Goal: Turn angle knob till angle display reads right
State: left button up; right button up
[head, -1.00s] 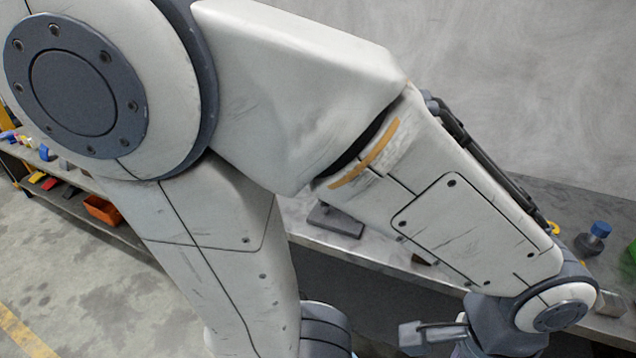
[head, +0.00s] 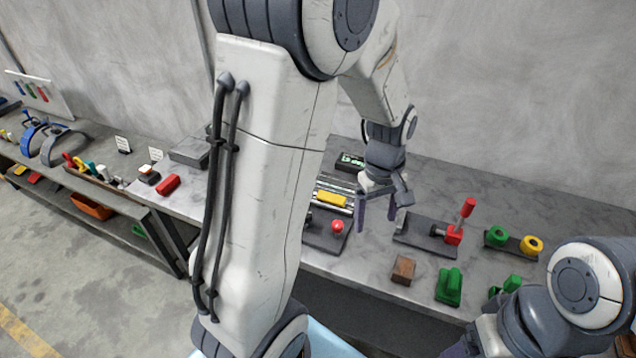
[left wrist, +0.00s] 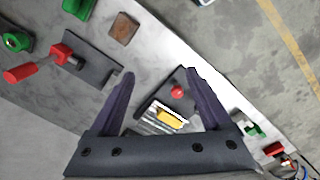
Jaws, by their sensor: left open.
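My left gripper (head: 382,212) is open and empty above the bench, fingers pointing down. In the left wrist view its two fingers (left wrist: 160,84) frame a dark plate with a red round knob (left wrist: 178,92) and a yellow block (left wrist: 171,117) on metal rails. In the head view the red knob (head: 337,226) and yellow block (head: 331,198) lie just left of the gripper, apart from it. A small dark display (head: 350,161) with green digits stands behind, too small to read. I cannot tell whether the red knob is the angle knob.
Right of the gripper are a plate with a red lever (head: 467,208), green (head: 496,236) and yellow (head: 531,245) round knobs, a brown block (head: 403,270) and a green part (head: 448,287). A red block (head: 168,184) and a grey box (head: 190,152) lie left.

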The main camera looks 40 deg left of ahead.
pick_arm(q)
jog(key=w+a+f+n+p, duration=0.1)
jog(key=a+n+p, duration=0.1)
jog(key=a+n, duration=0.65)
jog(key=w+a+f+n+p, duration=0.1)
jog(key=a+f+n+p, duration=0.3)
jog(key=a, duration=0.8)
jog(key=shift+n, duration=0.55)
notch_tip(320, 180, down, 7)
jog(key=shift+s+f+p, duration=0.1)
jog(key=shift+s+p, duration=0.05)
jog(key=shift+p, duration=0.5)
jog(key=shift+f, duration=0.7)
pick_arm(e)
notch_tip(320, 180, up, 9)
jog(key=shift+r, duration=0.15)
pick_arm(q)
grip_shut()
